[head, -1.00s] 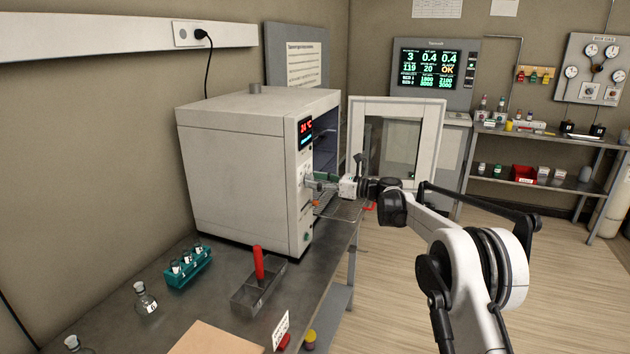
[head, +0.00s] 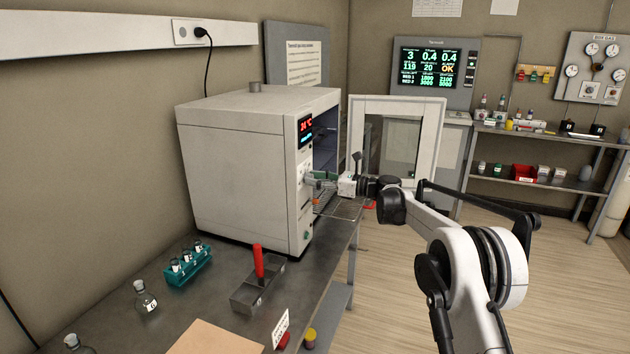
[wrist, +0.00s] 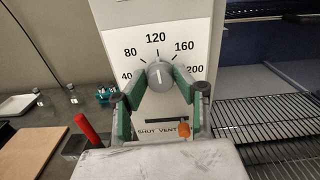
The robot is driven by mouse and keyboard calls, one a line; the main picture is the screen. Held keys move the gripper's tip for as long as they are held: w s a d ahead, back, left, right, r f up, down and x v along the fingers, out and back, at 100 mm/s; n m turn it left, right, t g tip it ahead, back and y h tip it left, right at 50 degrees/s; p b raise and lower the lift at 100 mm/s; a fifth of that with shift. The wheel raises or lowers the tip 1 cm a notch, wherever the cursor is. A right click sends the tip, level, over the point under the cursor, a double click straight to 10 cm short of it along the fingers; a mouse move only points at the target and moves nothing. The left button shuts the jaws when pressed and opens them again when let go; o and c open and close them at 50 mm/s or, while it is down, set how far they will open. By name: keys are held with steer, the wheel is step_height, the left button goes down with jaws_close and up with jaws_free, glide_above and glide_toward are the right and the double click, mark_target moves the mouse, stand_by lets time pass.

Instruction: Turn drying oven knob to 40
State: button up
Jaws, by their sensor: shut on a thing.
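The white drying oven (head: 240,165) stands on the bench with its door open. Its grey knob (wrist: 160,75) shows in the wrist view on the front panel (wrist: 157,17). The knob's white pointer line is upright, close to the 120 mark; the 40 mark is at the lower left of the dial. My gripper (wrist: 161,78) is shut on the knob, with one green finger on each side. In the head view my gripper (head: 325,180) is at the oven's front panel, and the knob is hidden by the fingers.
An orange vent slider (wrist: 184,126) sits just below the knob, close to the right finger. Wire shelves (wrist: 275,120) extend right of the panel. The open oven door (head: 398,105) stands behind my arm. A tray with a red-handled tool (head: 258,262) is on the bench.

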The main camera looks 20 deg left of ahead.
steer(key=shift+s+f+n+b, duration=0.1)
steer(key=shift+n+b, duration=1.5)
steer(key=shift+n, duration=2.7)
steer(key=shift+s+f+n+b, duration=0.1)
steer(key=shift+n+b, duration=1.5)
steer(key=shift+n, duration=2.7)
steer(key=o, duration=1.1)
steer(key=shift+o, duration=0.2)
steer(key=shift+d, duration=0.1)
steer(key=d, duration=1.2)
steer(key=shift+s, duration=0.15)
